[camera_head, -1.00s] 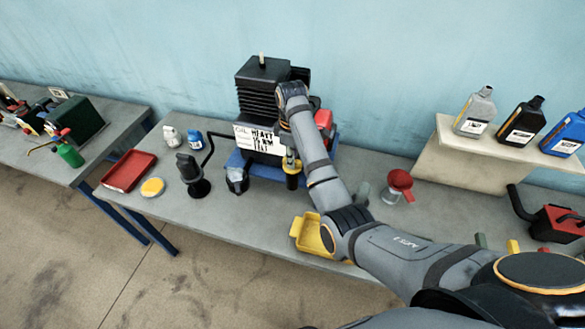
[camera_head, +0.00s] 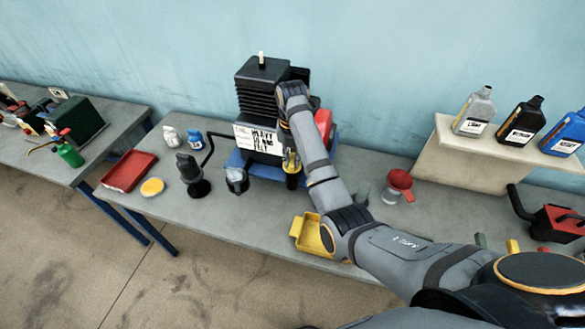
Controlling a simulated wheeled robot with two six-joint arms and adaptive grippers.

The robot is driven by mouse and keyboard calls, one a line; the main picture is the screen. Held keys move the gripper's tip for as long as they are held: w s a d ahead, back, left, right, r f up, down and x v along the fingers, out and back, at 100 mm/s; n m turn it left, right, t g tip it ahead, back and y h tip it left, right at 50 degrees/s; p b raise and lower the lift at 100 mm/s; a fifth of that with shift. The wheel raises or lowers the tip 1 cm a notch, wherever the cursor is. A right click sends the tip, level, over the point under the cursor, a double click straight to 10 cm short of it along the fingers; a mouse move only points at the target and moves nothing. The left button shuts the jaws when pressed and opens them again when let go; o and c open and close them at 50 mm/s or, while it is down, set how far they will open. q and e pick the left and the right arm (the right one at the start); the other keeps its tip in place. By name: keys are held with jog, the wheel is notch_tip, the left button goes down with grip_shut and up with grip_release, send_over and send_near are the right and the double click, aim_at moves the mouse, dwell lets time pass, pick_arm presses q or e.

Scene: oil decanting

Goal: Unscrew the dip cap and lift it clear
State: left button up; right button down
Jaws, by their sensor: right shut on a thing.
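The small engine (camera_head: 263,92) with black fins and a white label stands on a blue base (camera_head: 262,171) near the back of the bench. The yellow dip cap (camera_head: 291,164) shows at its front right, above a dark upright neck (camera_head: 292,181). My right gripper (camera_head: 291,155) is at the cap and shut on it, small and partly hidden by my own forearm. I cannot tell whether the cap is still seated on the neck. My left gripper is not in view.
A clear jug (camera_head: 237,180), a dark pump-like object (camera_head: 190,172), a yellow lid (camera_head: 152,187) and a red tray (camera_head: 129,170) lie left. Bottles (camera_head: 521,122) stand on a raised shelf.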

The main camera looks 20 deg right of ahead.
jog(key=c, duration=1.3)
grip_release()
jog(key=shift+o, duration=0.2)
